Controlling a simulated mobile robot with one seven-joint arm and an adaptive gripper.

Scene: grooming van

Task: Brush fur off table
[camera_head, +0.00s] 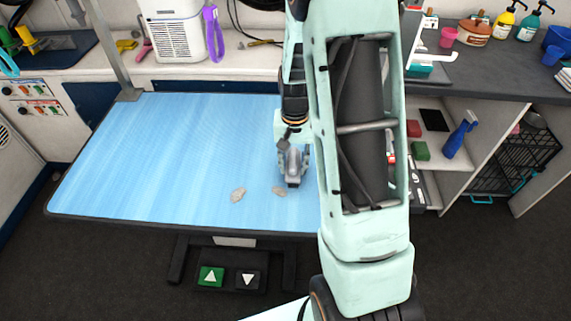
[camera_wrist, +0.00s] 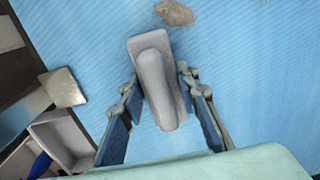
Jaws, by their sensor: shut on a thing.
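The blue grooming table (camera_head: 150,150) has a ribbed top. Two greyish-tan fur clumps lie on it near the front edge, the left clump (camera_head: 238,194) and the right clump (camera_head: 279,191). One fur clump (camera_wrist: 174,12) shows at the top of the wrist view, ahead of the brush. My gripper (camera_head: 291,165) is shut on a grey brush (camera_head: 293,163) with a raised handle. In the wrist view the brush (camera_wrist: 157,80) sits between both fingers, over the blue top. I cannot tell whether the brush touches the table. My arm hides the table's right part.
A shelf unit with a blue spray bottle (camera_head: 460,135) and a green block (camera_head: 420,151) stands right of the table. A white appliance (camera_head: 172,35) stands on the back counter. A metal post (camera_head: 112,45) rises at the table's back left. The table's left half is clear.

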